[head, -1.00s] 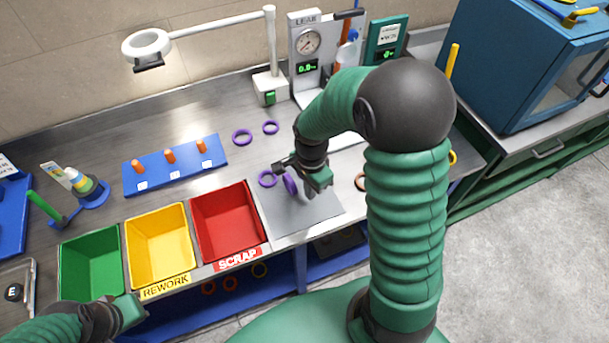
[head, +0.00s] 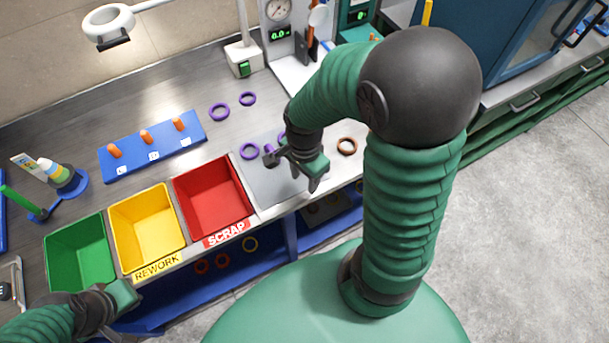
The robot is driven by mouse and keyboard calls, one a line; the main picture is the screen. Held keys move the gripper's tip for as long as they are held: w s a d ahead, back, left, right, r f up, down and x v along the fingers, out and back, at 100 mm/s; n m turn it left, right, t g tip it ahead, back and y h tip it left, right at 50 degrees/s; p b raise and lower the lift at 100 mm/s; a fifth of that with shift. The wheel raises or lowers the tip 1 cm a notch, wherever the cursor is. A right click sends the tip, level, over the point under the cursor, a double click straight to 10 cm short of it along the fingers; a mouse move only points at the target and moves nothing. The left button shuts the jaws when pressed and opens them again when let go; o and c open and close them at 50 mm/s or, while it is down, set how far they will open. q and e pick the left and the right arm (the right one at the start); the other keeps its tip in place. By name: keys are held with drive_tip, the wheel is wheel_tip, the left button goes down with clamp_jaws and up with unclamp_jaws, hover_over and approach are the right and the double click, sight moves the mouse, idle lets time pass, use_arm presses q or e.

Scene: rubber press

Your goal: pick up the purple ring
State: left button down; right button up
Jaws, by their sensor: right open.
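Two purple rings, one (head: 219,111) and another (head: 247,98), lie flat on the bench behind the grey mat (head: 268,190). A third purple ring (head: 249,151) lies at the mat's back left corner. A bit of purple (head: 269,148) shows just right of it, at the edge of my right gripper, which hides the rest. My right gripper (head: 292,171) is open over the mat, its fingers pointing down. I cannot tell whether it touches that purple piece. My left gripper (head: 122,296) is low at the left, in front of the bins; its fingers are not clear.
Green (head: 60,270), yellow (head: 125,240) and red (head: 190,215) bins line the front edge left of the mat. A blue peg board (head: 130,168) stands behind them. A gauge stand (head: 277,25) is at the back.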

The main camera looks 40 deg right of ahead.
drive_tip(key=o, duration=0.7)
drive_tip(key=shift+d, duration=0.2)
